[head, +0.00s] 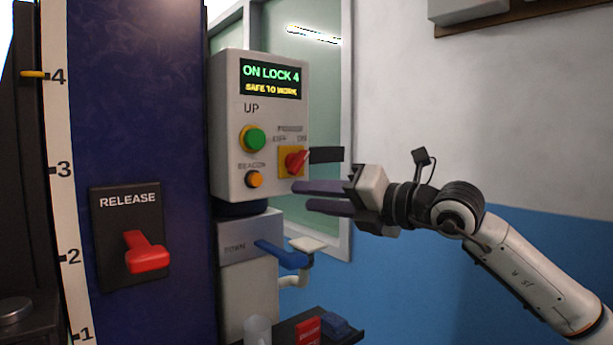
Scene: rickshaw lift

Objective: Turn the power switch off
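The power switch (295,162) is a red rotary knob on a yellow square plate, at the lower right of the grey control box (228,150). Its handle is tilted up toward the right, on the side of the right-hand label. The small labels above it are hard to read. My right gripper (298,196) comes in from the right, with its two dark fingers pointing left. The fingertips are just below the knob, with a narrow gap between them and nothing visible held. I cannot tell whether they touch the box. My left gripper is not in view.
The box has a lit display (271,79), a green button (253,139) and an orange beacon button (254,180). A blue lever (278,252) sticks out below. A red release lever (146,252) is on the blue column (140,90). A dark shelf (345,338) is at the bottom.

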